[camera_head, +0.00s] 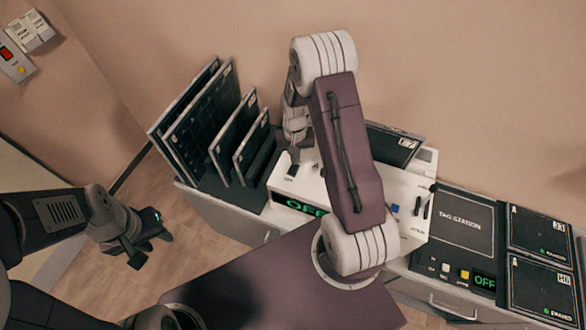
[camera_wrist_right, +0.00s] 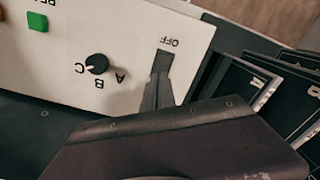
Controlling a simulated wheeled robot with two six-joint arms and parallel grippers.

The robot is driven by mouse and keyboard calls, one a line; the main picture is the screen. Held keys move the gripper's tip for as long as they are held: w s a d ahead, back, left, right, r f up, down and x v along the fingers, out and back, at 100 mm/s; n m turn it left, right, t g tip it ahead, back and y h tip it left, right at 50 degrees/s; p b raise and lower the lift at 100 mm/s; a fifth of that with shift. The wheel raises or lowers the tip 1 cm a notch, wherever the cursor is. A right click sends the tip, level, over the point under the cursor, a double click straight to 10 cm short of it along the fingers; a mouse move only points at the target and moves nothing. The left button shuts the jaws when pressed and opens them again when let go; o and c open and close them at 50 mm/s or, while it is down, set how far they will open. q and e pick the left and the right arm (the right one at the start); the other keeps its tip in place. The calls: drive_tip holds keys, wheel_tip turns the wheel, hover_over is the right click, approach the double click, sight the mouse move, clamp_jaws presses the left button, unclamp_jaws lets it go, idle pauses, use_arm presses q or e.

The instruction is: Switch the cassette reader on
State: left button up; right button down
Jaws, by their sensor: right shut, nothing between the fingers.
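The cassette reader (camera_head: 408,190) is a white console against the wall, its front display (camera_head: 298,205) reading OFF in green. In the right wrist view its white panel (camera_wrist_right: 120,35) shows a dark switch (camera_wrist_right: 163,60) beside an upside-down OFF label. My right gripper (camera_head: 293,152) is shut and empty, over the left end of the reader. In the wrist view its fingertips (camera_wrist_right: 156,88) are right at the switch; I cannot tell whether they touch it. My left gripper (camera_head: 150,246) is open and empty, above the floor at left.
A rack of dark cassettes (camera_head: 215,125) stands just left of my right gripper. A tag station (camera_head: 465,222) with its own OFF display is at right. A knob marked A, B, C (camera_wrist_right: 97,64) and a green button (camera_wrist_right: 38,22) are near the switch.

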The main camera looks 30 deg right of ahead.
drive_tip(key=shift+f+b, duration=0.75)
drive_tip(key=shift+f, duration=0.2)
idle(0.4)
drive_tip(key=shift+r, duration=0.1)
wheel_tip(320, 180, up, 7)
drive_tip(key=p, duration=0.6)
